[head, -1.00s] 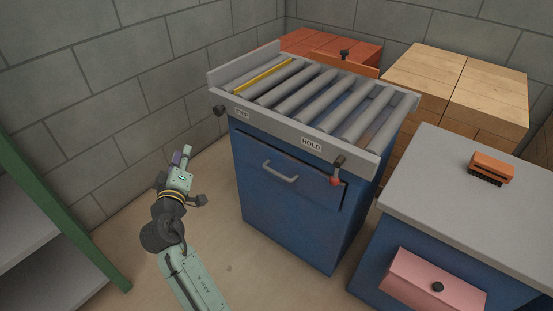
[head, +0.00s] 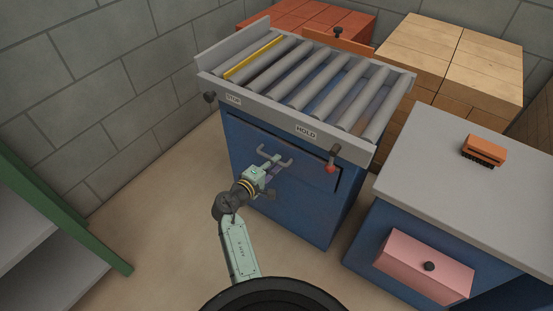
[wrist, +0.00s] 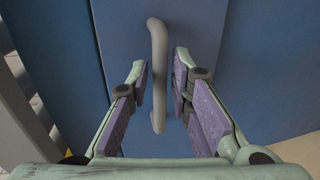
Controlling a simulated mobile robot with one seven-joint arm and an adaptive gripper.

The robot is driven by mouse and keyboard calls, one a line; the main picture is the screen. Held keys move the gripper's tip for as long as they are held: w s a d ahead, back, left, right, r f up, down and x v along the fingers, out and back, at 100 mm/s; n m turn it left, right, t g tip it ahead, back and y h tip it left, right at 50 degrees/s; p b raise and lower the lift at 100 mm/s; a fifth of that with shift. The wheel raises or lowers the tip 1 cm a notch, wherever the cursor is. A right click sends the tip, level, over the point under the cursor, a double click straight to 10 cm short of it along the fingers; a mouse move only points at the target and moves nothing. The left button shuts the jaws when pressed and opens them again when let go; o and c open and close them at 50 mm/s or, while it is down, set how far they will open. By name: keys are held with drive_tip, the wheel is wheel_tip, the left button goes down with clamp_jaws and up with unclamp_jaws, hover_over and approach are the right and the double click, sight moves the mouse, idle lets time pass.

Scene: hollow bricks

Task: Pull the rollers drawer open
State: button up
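The rollers drawer (head: 309,178) is the blue front panel below the roller top, and it looks closed in the head view. Its grey bar handle (head: 284,161) shows above my gripper (head: 270,163). In the wrist view the handle (wrist: 158,75) runs lengthwise between the two purple-padded fingers of my gripper (wrist: 157,85). The fingers are open, with a gap on each side of the handle. The left part of the drawer front is partly hidden by my gripper in the head view.
A red-tipped lever (head: 332,160) hangs right of the handle. A grey-topped cabinet (head: 450,170) with a pink drawer (head: 424,267) stands at right, an orange brush (head: 484,150) on it. A green-framed shelf (head: 60,215) is at left. The floor between is clear.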

drive_tip(key=shift+x, duration=0.9)
drive_tip(key=shift+c, duration=0.2)
clamp_jaws()
